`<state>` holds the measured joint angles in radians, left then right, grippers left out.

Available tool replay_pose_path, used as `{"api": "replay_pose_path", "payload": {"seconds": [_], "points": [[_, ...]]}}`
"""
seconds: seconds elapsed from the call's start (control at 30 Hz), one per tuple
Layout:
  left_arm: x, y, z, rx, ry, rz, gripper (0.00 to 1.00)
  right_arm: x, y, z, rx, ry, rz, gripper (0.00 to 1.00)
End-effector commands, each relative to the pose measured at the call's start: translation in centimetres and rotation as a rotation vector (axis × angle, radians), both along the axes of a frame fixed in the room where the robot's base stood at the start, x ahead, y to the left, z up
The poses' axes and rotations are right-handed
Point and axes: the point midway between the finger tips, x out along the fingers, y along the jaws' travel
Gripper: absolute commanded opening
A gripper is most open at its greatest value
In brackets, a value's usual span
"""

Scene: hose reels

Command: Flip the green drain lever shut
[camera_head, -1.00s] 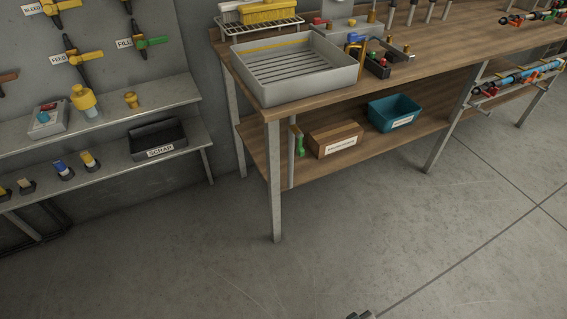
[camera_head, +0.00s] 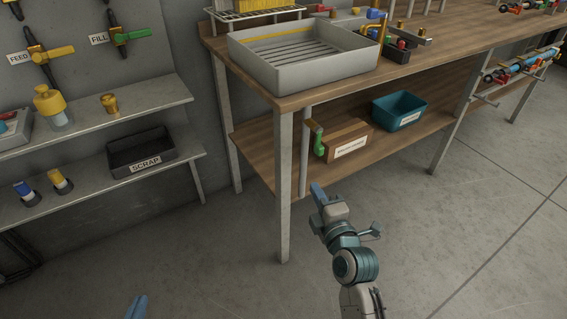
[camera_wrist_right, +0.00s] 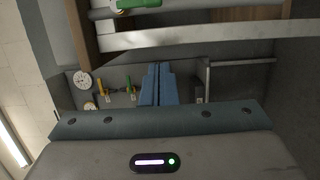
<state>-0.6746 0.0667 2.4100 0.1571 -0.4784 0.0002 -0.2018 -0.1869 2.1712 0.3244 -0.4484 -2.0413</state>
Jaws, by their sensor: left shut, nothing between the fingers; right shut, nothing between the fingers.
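The green drain lever (camera_head: 319,142) hangs downward from a small brass-coloured valve beside the grey drain pipe (camera_head: 304,160), under the sink tray (camera_head: 290,85). A green lever, apparently the same one, shows at the top edge of the right wrist view (camera_wrist_right: 138,4), cut off by the frame. My right gripper (camera_head: 318,193) is shut and empty, in front of the bench and below the lever, apart from it in the picture. Its blue fingers are together in the right wrist view (camera_wrist_right: 158,85). My left gripper (camera_head: 137,307) is shut and empty; only its tip shows at the bottom edge.
A bench leg (camera_head: 284,190) stands left of the drain pipe. A cardboard box (camera_head: 348,140) sits close right of the lever on the lower shelf (camera_head: 265,150), with a teal bin (camera_head: 399,110) beyond. A scrap bin (camera_head: 140,153) stands on the left wall shelf. The floor in front is clear.

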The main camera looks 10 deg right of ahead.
Motion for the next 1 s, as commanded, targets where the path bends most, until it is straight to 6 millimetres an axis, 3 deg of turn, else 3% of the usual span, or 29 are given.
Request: {"api": "replay_pose_path", "payload": {"seconds": [0.47, 0.67, 1.0], "points": [[-0.1, 0.0, 0.3, -0.001, -0.001, -0.001, 0.00, 0.5, 0.0, 0.4, -0.010, -0.009, -0.001, 0.00], [-0.4, -0.1, -0.2, -0.003, 0.026, -0.003, 0.00, 3.4, 0.3, 0.4, -0.010, -0.010, 0.000, 0.00], [-0.3, -0.1, -0.2, -0.002, 0.022, -0.003, 0.00, 10.4, 0.8, 0.3, -0.012, -0.009, -0.001, 0.00]]}}
